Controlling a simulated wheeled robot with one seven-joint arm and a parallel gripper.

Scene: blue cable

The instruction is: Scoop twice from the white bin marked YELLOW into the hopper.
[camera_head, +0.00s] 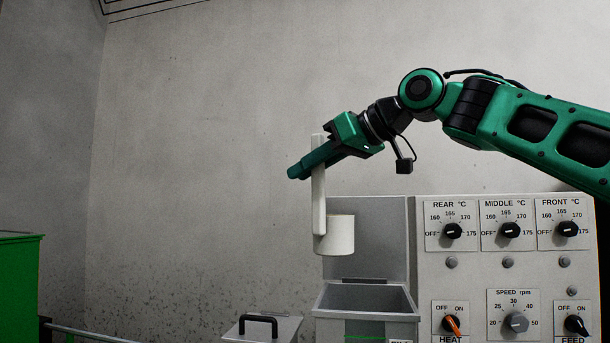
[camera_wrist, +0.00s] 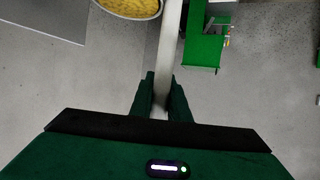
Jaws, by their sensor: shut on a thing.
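My gripper (camera_head: 320,158) is shut on the flat white handle of the scoop (camera_head: 338,236). It also shows in the wrist view (camera_wrist: 163,95), its fingers pressed on both sides of the handle. The scoop's white cup hangs upright below the gripper. In the wrist view the cup (camera_wrist: 130,9) holds yellow material, cut off by the top edge. In the head view the cup shows above an open grey box (camera_head: 365,300) with its lid raised behind, which looks like the hopper. No bin marked YELLOW can be read in view.
A control panel (camera_head: 508,270) with knobs stands right of the box. A closed lid with a black handle (camera_head: 258,322) is at its left. A green container (camera_head: 18,285) stands at far left. A green structure (camera_wrist: 205,45) is on the floor in the wrist view.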

